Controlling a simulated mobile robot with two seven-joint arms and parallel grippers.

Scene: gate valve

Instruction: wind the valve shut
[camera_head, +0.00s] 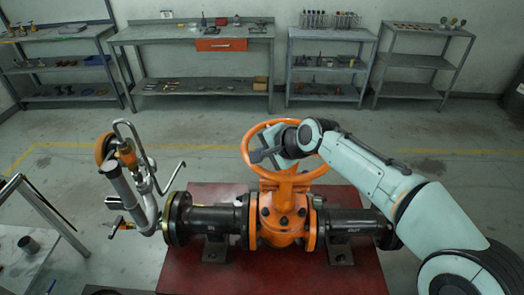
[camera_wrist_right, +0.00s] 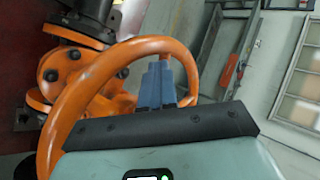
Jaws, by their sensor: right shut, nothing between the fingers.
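The gate valve has an orange body (camera_head: 283,215) set between black flanged pipes, with an orange handwheel (camera_head: 248,140) above it. The handwheel also shows large in the right wrist view (camera_wrist_right: 82,95), with the orange valve body at upper left. My right gripper (camera_head: 258,156) reaches in from the right over the handwheel, its fingertips near the left part of the rim. In the right wrist view its blue fingers (camera_wrist_right: 157,72) are together and empty, seen against the wheel's opening. I cannot tell whether they touch the rim. My left gripper is not in view.
The valve stands on a red base plate (camera_head: 188,272). Bent metal pipework (camera_head: 130,185) with orange handles rises at the left. Workbenches (camera_head: 195,37) and shelves line the back wall, and the floor before them is clear. A metal table edge (camera_head: 45,215) shows at lower left.

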